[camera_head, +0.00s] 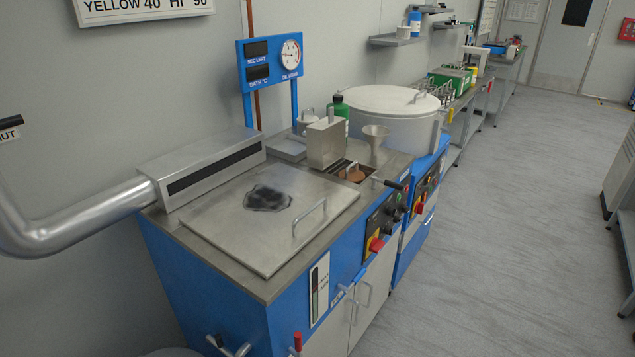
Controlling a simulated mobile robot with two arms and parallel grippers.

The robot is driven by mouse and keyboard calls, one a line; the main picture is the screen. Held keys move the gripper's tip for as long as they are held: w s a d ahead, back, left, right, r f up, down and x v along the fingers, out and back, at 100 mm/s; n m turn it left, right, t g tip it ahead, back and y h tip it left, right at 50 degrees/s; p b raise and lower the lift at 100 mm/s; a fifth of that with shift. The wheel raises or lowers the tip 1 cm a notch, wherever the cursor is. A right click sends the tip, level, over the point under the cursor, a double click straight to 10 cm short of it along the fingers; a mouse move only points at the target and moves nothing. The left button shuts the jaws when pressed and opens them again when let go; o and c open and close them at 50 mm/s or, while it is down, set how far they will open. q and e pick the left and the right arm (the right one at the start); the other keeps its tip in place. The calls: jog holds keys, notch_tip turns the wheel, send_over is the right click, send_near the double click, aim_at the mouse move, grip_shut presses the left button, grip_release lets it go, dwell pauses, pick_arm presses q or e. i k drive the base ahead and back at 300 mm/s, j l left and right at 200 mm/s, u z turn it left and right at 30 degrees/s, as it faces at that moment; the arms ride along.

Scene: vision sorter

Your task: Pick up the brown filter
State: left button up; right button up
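A small brown, copper-coloured round piece (355,174), which looks like the brown filter, sits at a dark slotted opening in the steel worktop, below a metal funnel (375,142). It is small in the view and partly covered, so its full shape cannot be told. A dark-handled rod (391,184) lies just to its right. A steel box (326,143) stands just to its left. Neither of my grippers is in view.
A steel lid (232,225) with a dark stain and a handle covers the near worktop. A long metal hood (210,166) lies behind it, joined to a thick pipe (90,215). A large round lidded drum (395,112) stands beyond.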

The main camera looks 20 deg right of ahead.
aim_at(356, 176)
jog(key=i+l+u, duration=0.25)
jog(key=l+u, duration=0.3)
jog(key=l, duration=0.15)
jog(key=l+u, duration=0.25)
jog(key=l, duration=0.15)
